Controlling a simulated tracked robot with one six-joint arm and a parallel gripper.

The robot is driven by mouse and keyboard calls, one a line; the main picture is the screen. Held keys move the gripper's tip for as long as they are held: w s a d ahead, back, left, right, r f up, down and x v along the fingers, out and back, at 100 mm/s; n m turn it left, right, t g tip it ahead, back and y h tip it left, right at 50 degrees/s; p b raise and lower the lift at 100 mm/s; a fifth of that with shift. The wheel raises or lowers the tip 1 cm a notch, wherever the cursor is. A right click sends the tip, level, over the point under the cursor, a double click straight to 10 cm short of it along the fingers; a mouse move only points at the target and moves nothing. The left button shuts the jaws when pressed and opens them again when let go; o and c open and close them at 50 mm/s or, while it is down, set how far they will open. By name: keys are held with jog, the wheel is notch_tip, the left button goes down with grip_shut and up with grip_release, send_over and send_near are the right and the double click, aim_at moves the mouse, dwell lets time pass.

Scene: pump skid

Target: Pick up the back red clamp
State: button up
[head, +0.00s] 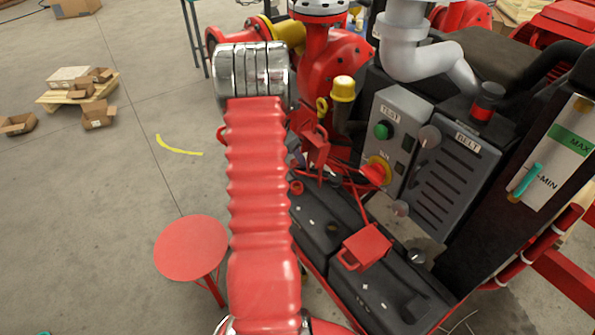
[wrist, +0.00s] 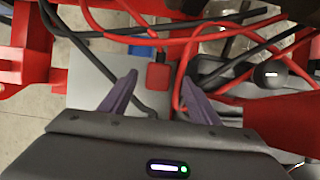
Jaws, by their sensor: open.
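In the wrist view, a small square red clamp (wrist: 159,75) with a red cable at it shows between the tips of my gripper (wrist: 160,77). The two purple fingers are apart, with nothing held. I cannot tell the height gap between the fingertips and the clamp. In the head view my arm hides most of the gripper; a bit of a purple finger shows beside the arm. A small red piece (head: 297,187) is on the farther black battery, and a larger red block (head: 366,246) is on the nearer one; I cannot match either to the wrist view with certainty.
Red and black cables (wrist: 208,38) cross around the fingers in the wrist view. In the head view a grey control box (head: 392,130) and a grey belt cover (head: 455,180) stand right of the batteries. A round red table (head: 190,250) stands left on open floor.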

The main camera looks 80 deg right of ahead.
jog(key=shift+x, duration=2.3)
jog(key=shift+w, duration=0.2)
jog(key=shift+f, duration=0.1)
jog(key=shift+c, duration=0.2)
jog(key=c, duration=1.3)
notch_tip(320, 180, up, 18)
jog(key=shift+a, duration=0.1)
